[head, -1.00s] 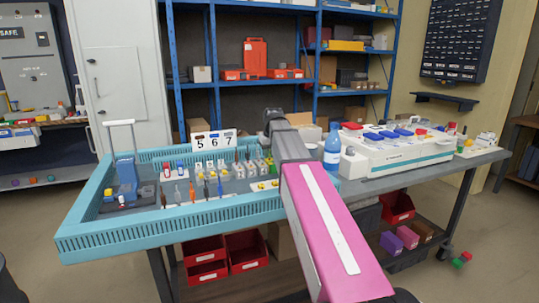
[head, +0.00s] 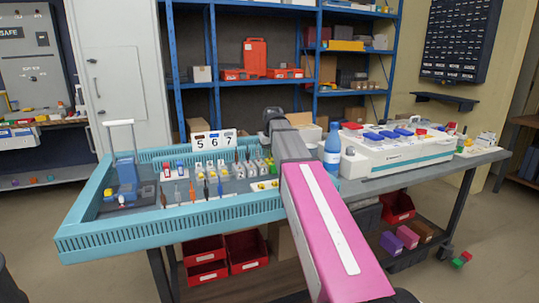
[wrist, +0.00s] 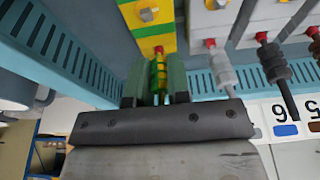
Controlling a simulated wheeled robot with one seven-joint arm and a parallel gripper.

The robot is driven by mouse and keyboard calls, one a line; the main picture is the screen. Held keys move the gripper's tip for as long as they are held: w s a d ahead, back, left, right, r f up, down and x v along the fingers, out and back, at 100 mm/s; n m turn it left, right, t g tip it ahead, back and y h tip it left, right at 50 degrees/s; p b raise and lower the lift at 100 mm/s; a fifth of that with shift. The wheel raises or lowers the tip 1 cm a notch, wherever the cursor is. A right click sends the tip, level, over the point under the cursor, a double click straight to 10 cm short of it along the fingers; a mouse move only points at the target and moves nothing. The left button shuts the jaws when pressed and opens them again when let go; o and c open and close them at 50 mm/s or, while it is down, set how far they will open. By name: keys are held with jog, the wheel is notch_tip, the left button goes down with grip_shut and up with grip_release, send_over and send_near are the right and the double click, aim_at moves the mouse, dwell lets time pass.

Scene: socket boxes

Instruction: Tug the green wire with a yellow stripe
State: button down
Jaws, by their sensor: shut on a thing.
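The green wire with a yellow stripe (wrist: 160,75) shows in the wrist view as a short, thick piece with a red tip. It lies between the two dark green fingers of my gripper (wrist: 157,88), which is shut on it. The red tip is at the lower edge of a yellow and green socket box (wrist: 140,40) with a metal bolt on it. I cannot tell whether the tip is still seated in the box. In the head view my pink and grey arm reaches over the blue tray's right part, and the fingers and wire cannot be made out.
A grey wire (wrist: 222,72) and a black wire (wrist: 272,65) hang from white boxes beside it. The slotted blue tray wall (wrist: 60,50) is close on the left. A number sign (head: 214,141) stands at the tray's back. A blue bottle (head: 332,150) and a white console (head: 395,155) are at right.

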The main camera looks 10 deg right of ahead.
jog(key=shift+f, duration=0.1)
dwell(0.6)
jog(key=c, duration=0.6)
grip_release()
jog(key=shift+r, duration=3.75)
